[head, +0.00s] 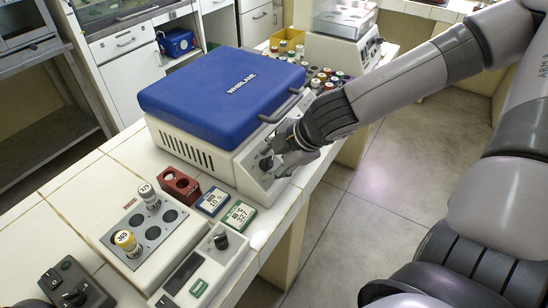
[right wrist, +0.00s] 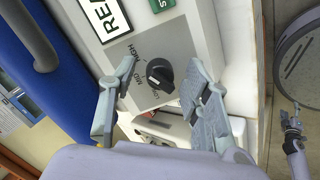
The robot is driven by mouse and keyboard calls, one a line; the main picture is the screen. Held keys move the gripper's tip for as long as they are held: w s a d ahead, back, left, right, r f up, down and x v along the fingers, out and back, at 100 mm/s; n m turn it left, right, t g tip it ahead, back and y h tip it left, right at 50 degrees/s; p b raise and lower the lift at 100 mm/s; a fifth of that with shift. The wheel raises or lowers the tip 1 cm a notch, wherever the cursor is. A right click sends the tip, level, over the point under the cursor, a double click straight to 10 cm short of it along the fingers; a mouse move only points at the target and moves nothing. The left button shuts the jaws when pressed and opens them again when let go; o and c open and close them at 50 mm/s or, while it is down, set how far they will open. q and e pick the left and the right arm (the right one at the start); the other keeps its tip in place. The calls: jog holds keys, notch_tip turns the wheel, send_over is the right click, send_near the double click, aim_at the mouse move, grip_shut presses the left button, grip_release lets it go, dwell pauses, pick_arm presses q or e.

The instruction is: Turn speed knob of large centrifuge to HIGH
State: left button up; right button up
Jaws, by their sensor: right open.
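The large centrifuge (head: 240,88) has a blue lid, which is closed, and stands on the white tiled bench. Its black speed knob (right wrist: 159,74) sits on a grey plate marked HIGH, MID and LOW in the right wrist view. A small white mark on the knob faces the MID and LOW side; I cannot tell exactly which. My right gripper (head: 278,158) is at the centrifuge's front panel. In the right wrist view my right gripper (right wrist: 165,70) is open, with one finger on each side of the knob. Contact is not clear. Another gripper (right wrist: 291,120), apparently my left, shows small at the right.
A smaller device with a knob (head: 221,241) and a tube block (head: 150,232) stand at the near left of the bench. A red rack (head: 180,187) and two small timers (head: 238,215) lie before the centrifuge. Capped tubes (head: 327,76) stand behind it. The floor at right is clear.

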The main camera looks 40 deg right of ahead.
jog(key=shift+s+d+r, duration=0.1)
jog(key=shift+s+r, duration=0.25)
jog(key=shift+r, duration=0.3)
jog(key=v, duration=1)
jog(key=shift+s, duration=0.25)
jog(key=shift+r, duration=0.2)
jog(key=shift+s+d+f, duration=0.1)
